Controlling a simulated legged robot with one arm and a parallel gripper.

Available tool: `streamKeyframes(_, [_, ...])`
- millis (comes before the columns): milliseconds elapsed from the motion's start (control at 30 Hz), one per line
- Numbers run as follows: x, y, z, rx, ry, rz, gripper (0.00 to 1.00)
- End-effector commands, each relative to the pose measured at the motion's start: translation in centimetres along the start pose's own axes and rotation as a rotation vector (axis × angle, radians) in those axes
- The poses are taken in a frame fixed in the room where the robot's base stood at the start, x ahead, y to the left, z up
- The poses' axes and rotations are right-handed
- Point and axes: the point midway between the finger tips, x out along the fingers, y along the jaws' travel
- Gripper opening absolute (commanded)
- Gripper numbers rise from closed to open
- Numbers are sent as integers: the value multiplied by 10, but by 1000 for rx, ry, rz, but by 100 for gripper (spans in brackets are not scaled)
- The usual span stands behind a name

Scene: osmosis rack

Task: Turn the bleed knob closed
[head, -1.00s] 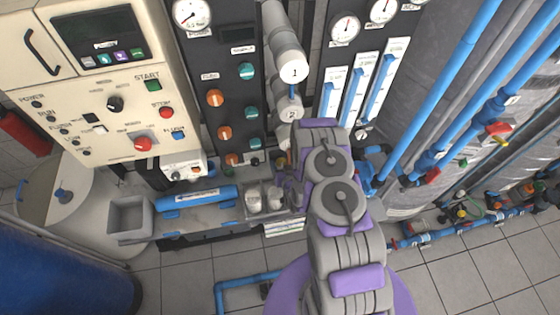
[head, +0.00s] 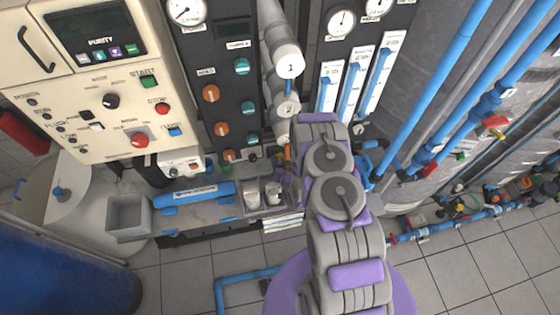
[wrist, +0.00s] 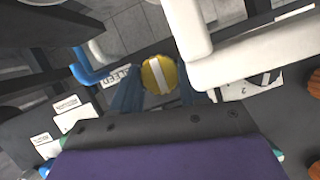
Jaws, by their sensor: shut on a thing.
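The bleed knob (wrist: 159,74) is round and yellow with a white stripe across its face, and shows in the middle of the wrist view. A white label reading BLEED (wrist: 122,77) is just left of it. My gripper (wrist: 158,86) has its two dark blue fingers on either side of the knob and is shut on it. The stripe is near upright in the wrist view, leaning slightly. In the head view my arm hides the knob and the fingertips.
White pipes (wrist: 240,62) run close on the right of the knob in the wrist view. In the head view, a dark panel with orange and teal knobs (head: 211,93) is left of my arm. Blue pipes (head: 440,80) stand on the right.

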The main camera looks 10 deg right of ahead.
Motion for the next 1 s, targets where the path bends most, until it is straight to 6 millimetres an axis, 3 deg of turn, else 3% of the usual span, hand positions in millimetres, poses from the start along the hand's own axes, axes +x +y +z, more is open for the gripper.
streamKeyframes(700, [1, 4, 3, 392, -2, -160, 13])
streamKeyframes(1000, [1, 4, 3, 462, -4, -188, 13])
